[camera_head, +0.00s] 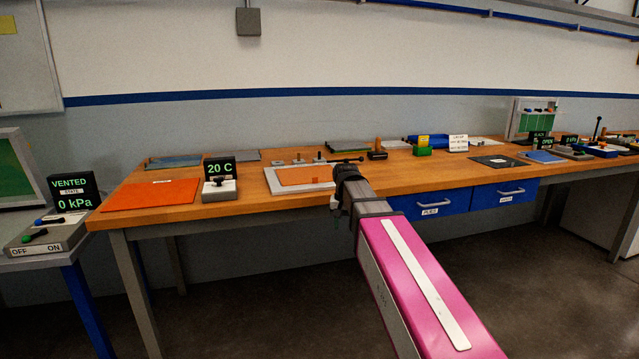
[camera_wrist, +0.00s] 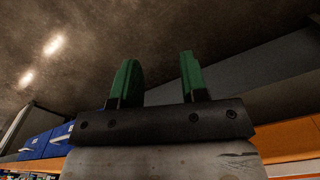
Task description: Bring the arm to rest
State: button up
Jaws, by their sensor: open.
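My arm reaches forward from the bottom right of the head view, with a magenta link and a dark wrist. Its end is in front of the wooden bench (camera_head: 237,207), near the bench's front edge. The fingers of my gripper are hidden or too small to tell in the head view. In the wrist view my gripper (camera_wrist: 154,80) shows two green fingers standing well apart. It is open, with nothing between the fingers. Behind them I see dark floor with light reflections.
An orange sheet (camera_head: 150,195), a 20 C display (camera_head: 220,167) and a white-framed orange plate (camera_head: 303,176) are on the bench. Blue drawers (camera_head: 432,204) hang under it, right of my wrist. A side table with a VENTED display (camera_head: 73,192) stands at left. The floor in front is clear.

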jog(key=s+d+f, duration=0.3)
jog(key=s+f, duration=0.2)
jog(key=f, duration=0.3)
jog(key=s+d+f+n, duration=0.1)
jog(key=s+d+f, duration=0.3)
jog(key=f, duration=0.4)
jog(key=s+d+f, duration=0.3)
jog(key=s+f, duration=0.4)
jog(key=f, duration=0.1)
jog(key=shift+d+f, duration=0.25)
jog(key=shift+d, duration=0.1)
